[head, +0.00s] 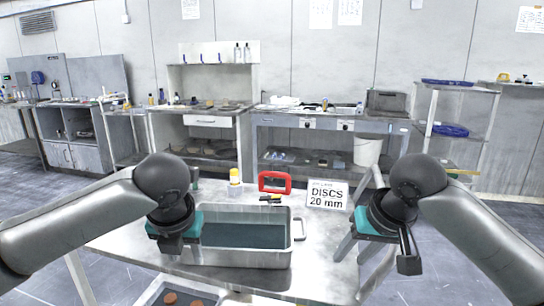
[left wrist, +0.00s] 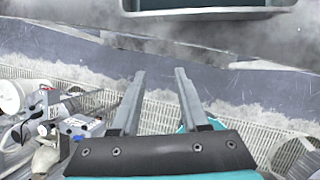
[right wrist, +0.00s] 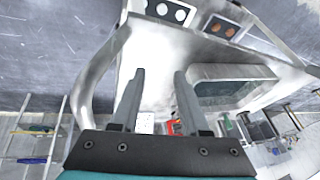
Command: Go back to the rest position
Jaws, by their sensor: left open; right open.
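My left gripper (head: 172,248) hangs at the left end of the metal basin in the head view. Its two fingers stand apart with nothing between them in the left wrist view (left wrist: 158,75). My right gripper (head: 376,255) is to the right of the basin, by the table's right side. Its fingers are also apart and empty in the right wrist view (right wrist: 156,74). The basin (head: 285,256) is filled with dark liquid and stands on the metal table (head: 325,255). The left gripper hides part of its left end.
Behind the basin stand a yellow-and-white bottle (head: 235,184), a red frame (head: 275,183) and a "DISCS 20 mm" sign (head: 327,195). In the right wrist view, one tray holds white discs (right wrist: 170,12) and another orange discs (right wrist: 222,28). Benches (head: 335,120) line the back wall.

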